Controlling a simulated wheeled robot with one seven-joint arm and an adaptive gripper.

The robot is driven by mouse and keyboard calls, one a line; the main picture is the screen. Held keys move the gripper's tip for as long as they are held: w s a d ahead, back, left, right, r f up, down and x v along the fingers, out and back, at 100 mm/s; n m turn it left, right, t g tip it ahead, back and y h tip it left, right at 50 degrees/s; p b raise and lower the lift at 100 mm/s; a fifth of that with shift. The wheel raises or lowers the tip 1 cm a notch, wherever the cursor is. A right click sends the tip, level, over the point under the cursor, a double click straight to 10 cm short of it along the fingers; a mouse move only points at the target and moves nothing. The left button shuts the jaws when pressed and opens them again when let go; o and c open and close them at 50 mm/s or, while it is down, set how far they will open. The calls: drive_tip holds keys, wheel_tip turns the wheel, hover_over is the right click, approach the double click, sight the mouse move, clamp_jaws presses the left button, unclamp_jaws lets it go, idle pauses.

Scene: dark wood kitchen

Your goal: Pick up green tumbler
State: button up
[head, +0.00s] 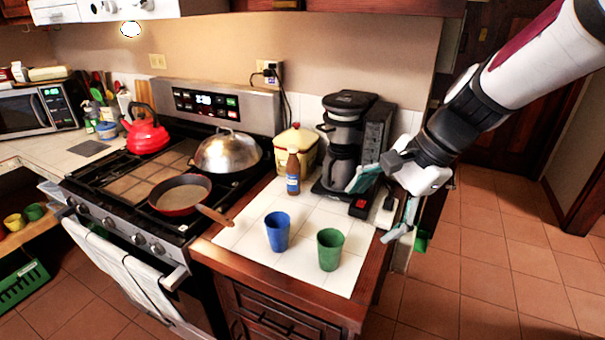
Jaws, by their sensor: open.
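The green tumbler (330,249) stands upright on the white tiled counter, near its front right edge. A blue tumbler (277,231) stands upright just left of it, a small gap apart. My gripper (378,207) is open and empty, above and to the right of the green tumbler, near the counter's right edge. Its teal fingers are spread apart and do not touch either tumbler.
A coffee maker (347,140), a brown bottle (293,171) and a yellow canister (297,147) stand at the back of the counter. The stove at left holds a frying pan (180,194), a domed lid (228,152) and a red kettle (146,134). Open floor lies right.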

sight(341, 239)
drive_tip(key=w+d+f+m+y+b, duration=0.1)
drive_tip(key=w+d+f+m+b, duration=0.2)
drive_tip(key=w+f+m, duration=0.8)
drive_tip(key=w+a+f, duration=0.1)
drive_tip(key=f, duration=0.2)
drive_tip(key=w+a+f+n, duration=0.1)
drive_tip(key=a+f, duration=0.1)
drive_tip(key=f, duration=0.2)
drive_tip(key=w+a+f+n, duration=0.1)
drive_tip(key=f, duration=0.2)
drive_tip(key=shift+a+f, duration=0.3)
drive_tip(key=shift+f, duration=0.1)
drive_tip(key=shift+p+x, duration=0.45)
drive_tip(key=shift+x, duration=2.4)
drive_tip(key=shift+w, duration=0.1)
drive_tip(key=c, duration=1.2)
